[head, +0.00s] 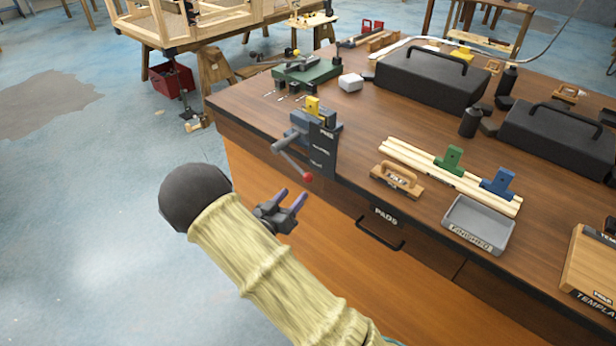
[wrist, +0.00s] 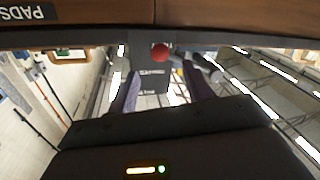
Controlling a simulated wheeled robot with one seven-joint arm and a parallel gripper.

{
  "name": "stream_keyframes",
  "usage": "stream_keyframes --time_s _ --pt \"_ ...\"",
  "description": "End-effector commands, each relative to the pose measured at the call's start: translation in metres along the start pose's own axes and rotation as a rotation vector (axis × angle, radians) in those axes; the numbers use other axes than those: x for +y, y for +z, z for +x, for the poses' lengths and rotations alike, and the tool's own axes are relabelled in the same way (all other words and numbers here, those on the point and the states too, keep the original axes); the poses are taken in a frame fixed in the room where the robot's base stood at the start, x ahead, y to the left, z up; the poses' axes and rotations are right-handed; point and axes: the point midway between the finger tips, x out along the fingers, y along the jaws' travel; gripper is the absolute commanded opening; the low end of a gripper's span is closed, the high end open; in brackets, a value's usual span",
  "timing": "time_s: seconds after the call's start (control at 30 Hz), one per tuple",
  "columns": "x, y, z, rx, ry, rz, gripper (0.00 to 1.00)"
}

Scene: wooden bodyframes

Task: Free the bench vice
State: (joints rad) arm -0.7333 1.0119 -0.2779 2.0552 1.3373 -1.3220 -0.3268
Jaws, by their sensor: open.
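The bench vice (head: 322,150) is a dark grey block with lettering on the front edge of the wooden bench. A yellow piece (head: 313,106) sits at its top by the jaws; I cannot tell how tightly it is held. A grey handle bar (head: 291,160) slants down in front to a red ball end (head: 308,177). My gripper (head: 294,198), with purple fingers, is open and empty below and in front of the handle. In the wrist view, the red ball (wrist: 160,51) and the vice's lettered face (wrist: 153,82) show between and beyond the fingers.
A drawer marked PADS (head: 385,212) with a black handle is in the bench front to the right. A grey tray (head: 478,226), clamps on pale wood strips (head: 405,158) and black cases (head: 430,78) lie on the bench. Open floor (head: 90,210) is left.

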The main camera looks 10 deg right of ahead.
Motion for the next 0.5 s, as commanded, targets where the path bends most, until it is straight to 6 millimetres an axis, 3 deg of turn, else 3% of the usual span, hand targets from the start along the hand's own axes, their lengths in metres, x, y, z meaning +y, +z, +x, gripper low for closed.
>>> stream_keyframes --time_s 0.5 --pt "0.0 0.0 0.086 -0.001 0.0 0.001 0.5"
